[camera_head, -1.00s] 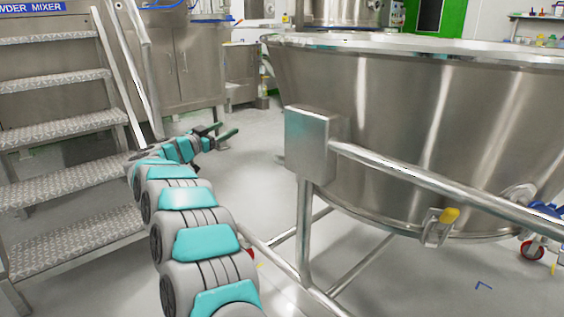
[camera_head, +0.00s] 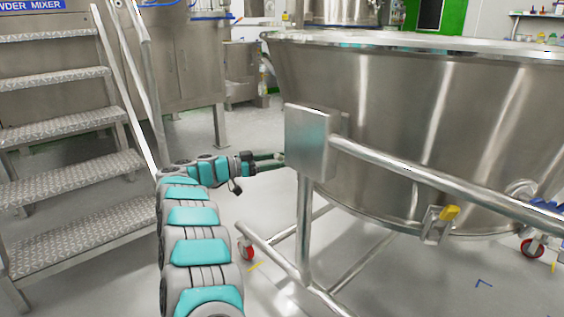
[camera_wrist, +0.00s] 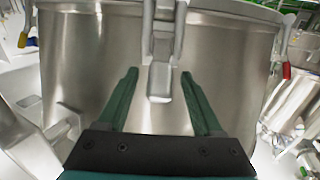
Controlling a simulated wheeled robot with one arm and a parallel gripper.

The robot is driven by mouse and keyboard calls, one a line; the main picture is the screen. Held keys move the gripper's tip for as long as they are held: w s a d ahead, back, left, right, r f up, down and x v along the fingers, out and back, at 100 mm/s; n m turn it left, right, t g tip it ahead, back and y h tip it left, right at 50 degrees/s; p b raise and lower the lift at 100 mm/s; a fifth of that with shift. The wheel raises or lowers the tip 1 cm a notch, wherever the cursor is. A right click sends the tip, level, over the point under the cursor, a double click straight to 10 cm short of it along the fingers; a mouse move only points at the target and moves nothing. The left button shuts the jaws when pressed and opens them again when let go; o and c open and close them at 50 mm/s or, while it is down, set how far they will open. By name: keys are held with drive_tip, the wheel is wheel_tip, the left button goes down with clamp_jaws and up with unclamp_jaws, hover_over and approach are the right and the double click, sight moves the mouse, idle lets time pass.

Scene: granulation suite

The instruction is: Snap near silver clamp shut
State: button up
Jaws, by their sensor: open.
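The near silver clamp (camera_wrist: 160,80) shows in the wrist view on the steel bowl wall (camera_wrist: 90,80), straight ahead of my gripper. Its grey lever hangs below a bracket at the rim, with its lower end between the two fingertips in the picture. I cannot tell whether a gap in depth remains or whether the lever touches the wall. My gripper (camera_wrist: 160,75) is open, with a green finger on each side of the lever and nothing held. In the head view my gripper (camera_head: 272,162) reaches toward the bowl's left side (camera_head: 400,105); the silver clamp is hidden there.
A steel box post (camera_head: 308,145) and tube rail (camera_head: 440,180) stand close by my gripper's right. A yellow-tipped clamp (camera_head: 440,222) sits on the bowl's lower front. A red-tipped clamp (camera_wrist: 286,60) is at right in the wrist view. Metal stairs (camera_head: 80,180) stand left.

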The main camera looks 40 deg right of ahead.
drive_tip(key=shift+s+d, duration=0.2)
drive_tip(key=shift+d, duration=0.4)
clamp_jaws()
idle(1.1)
